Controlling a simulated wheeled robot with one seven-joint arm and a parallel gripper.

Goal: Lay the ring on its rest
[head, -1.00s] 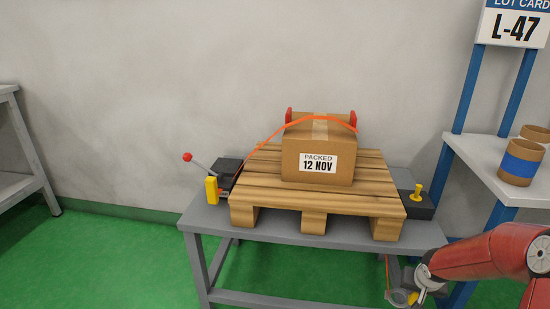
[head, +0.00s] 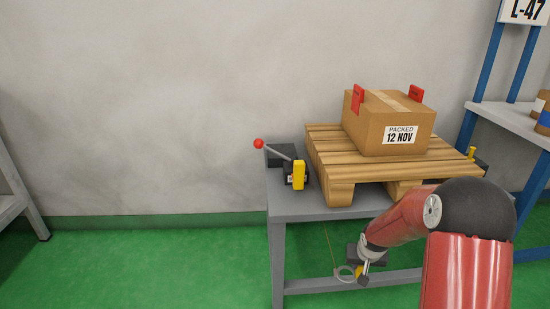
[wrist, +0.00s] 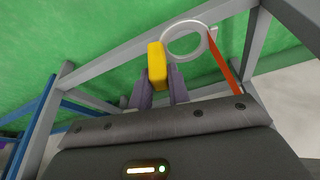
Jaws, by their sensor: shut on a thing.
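A pale grey ring (head: 339,278) with a yellow tab (head: 359,271) is at my gripper (head: 361,268), low in front of the table. In the wrist view my gripper (wrist: 161,78) is shut on the yellow tab (wrist: 157,62), and the ring (wrist: 187,23) sticks out past it to the right. An orange strap (wrist: 222,67) runs from the ring; in the head view it is a thin line going up. I cannot tell for sure which thing is the rest. A dark unit with a red-knobbed lever (head: 283,154) and a yellow block (head: 299,175) stands at the table's left end.
A wooden pallet (head: 335,165) on the grey table (head: 287,206) bears a carton (head: 375,133) with two red corner pieces. A yellow peg (head: 472,153) stands right of the pallet, partly hidden. A blue-posted shelf (head: 510,122) is at right. Green floor at left is clear.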

